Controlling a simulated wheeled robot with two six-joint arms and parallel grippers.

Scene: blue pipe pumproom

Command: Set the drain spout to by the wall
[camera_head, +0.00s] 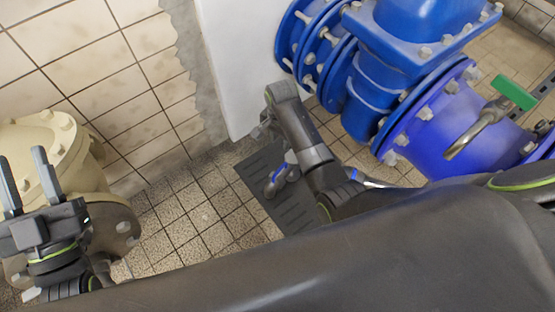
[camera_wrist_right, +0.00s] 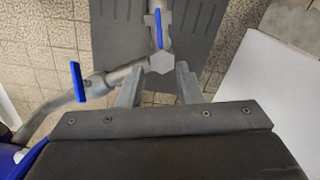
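The drain spout (camera_head: 271,188) is a short grey bent pipe with a blue lever (camera_head: 290,157), low above the dark floor mat. In the right wrist view the spout (camera_wrist_right: 167,18) runs up the picture from a hexagonal fitting (camera_wrist_right: 160,63), its lever (camera_wrist_right: 158,28) along it. My right gripper (camera_wrist_right: 157,84) is open, its two fingers on either side of the space just below the fitting; I cannot tell whether they touch it. In the head view my right arm hides the fingertips and fitting. My left gripper (camera_head: 27,182) is open and empty at the far left.
A side pipe with a second blue lever (camera_wrist_right: 77,80) joins the fitting from the big blue pump pipework (camera_head: 420,110). A white wall block (camera_head: 238,65) stands close behind. The dark mat (camera_head: 290,210) lies beneath. A cream flanged pipe (camera_head: 50,150) stands near my left gripper.

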